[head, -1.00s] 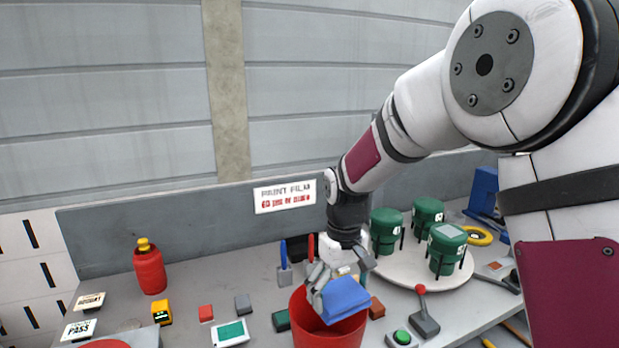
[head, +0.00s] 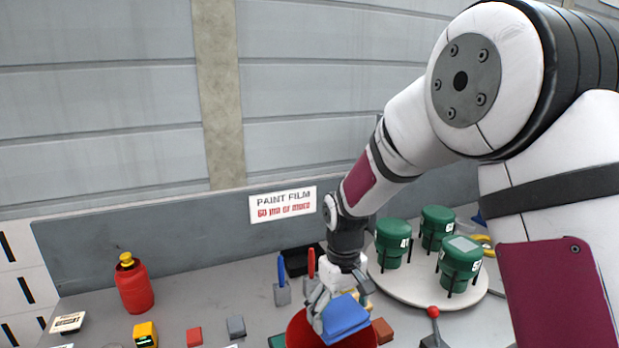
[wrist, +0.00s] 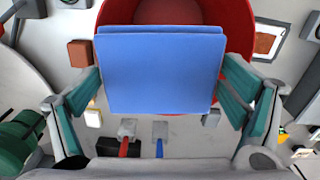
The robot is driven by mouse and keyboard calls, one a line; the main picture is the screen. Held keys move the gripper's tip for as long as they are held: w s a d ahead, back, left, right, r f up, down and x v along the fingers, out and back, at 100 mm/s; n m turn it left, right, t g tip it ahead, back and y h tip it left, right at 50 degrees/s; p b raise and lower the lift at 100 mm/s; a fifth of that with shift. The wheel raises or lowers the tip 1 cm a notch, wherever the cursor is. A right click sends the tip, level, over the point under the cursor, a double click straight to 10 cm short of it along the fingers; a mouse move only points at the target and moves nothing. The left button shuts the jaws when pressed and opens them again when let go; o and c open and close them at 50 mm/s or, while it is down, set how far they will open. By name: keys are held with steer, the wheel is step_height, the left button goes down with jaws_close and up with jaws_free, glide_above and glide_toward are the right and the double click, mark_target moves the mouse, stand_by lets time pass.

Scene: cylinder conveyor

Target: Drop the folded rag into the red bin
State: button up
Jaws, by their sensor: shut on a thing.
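The folded blue rag (head: 345,315) is held in my gripper (head: 340,300), over the mouth of the red bin (head: 300,327). In the wrist view the rag (wrist: 158,70) lies flat between the two fingers of my gripper (wrist: 158,95) and covers much of the bin's opening. The red bin (wrist: 238,30) shows around the rag's top and right side there. The bin's lower part is cut off by the head view's bottom edge, and its inside is mostly hidden by the rag.
Green canisters (head: 392,243) stand on a round white turntable (head: 405,285) at the right. A red bottle (head: 134,285) with a yellow cap stands at the left. Small blocks, such as a red one (head: 194,337) and a brown one (head: 382,330), lie near the bin. A wall is behind.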

steer(key=shift+f, duration=0.35)
steer(key=o, duration=1)
steer(key=shift+c, duration=0.2)
steer(key=shift+r, duration=0.1)
step_height(320, 180, up, 12)
